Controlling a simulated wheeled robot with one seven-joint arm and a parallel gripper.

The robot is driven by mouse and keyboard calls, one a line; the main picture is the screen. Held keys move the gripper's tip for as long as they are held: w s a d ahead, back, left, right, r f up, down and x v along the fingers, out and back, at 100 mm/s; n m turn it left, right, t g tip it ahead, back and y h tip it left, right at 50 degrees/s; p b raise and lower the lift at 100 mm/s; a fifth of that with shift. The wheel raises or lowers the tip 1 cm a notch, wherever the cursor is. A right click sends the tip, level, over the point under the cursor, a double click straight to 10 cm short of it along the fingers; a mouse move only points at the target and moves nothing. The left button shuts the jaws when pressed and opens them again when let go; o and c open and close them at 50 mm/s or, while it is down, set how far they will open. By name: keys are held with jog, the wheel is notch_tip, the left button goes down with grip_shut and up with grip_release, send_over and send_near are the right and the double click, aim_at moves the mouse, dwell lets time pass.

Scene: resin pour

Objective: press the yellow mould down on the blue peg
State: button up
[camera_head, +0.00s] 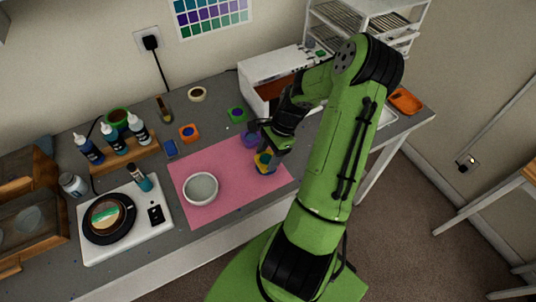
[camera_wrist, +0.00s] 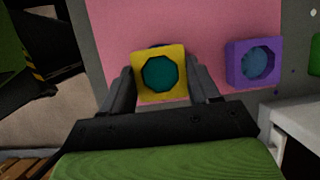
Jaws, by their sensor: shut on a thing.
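The yellow mould (camera_wrist: 147,91) is a square block with a round teal-looking opening in its middle. In the wrist view it sits between the two fingers of my gripper (camera_wrist: 163,90), which is shut on its sides. In the head view the yellow mould (camera_head: 261,168) shows just below my gripper (camera_head: 268,152), over the pink mat, with blue at it. A bit of dark blue shows behind the mould's far edge in the wrist view. I cannot tell how far down the mould sits on the blue peg, as the peg is mostly hidden.
The pink mat (camera_head: 235,198) carries a white bowl (camera_head: 200,188). A purple mould (camera_wrist: 254,63) lies beside the yellow one. Orange (camera_head: 189,132) and green (camera_head: 237,114) moulds lie farther back. A white box (camera_head: 259,92) stands behind my arm. The mat's front is clear.

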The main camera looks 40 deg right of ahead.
jog(key=shift+f+b, duration=0.4)
jog(key=shift+f, duration=0.35)
dwell(1.3)
jog(key=o, duration=1.2)
jog(key=shift+o, duration=0.2)
jog(key=shift+r, duration=0.1)
notch_tip(320, 180, up, 8)
jog(key=p, duration=0.7)
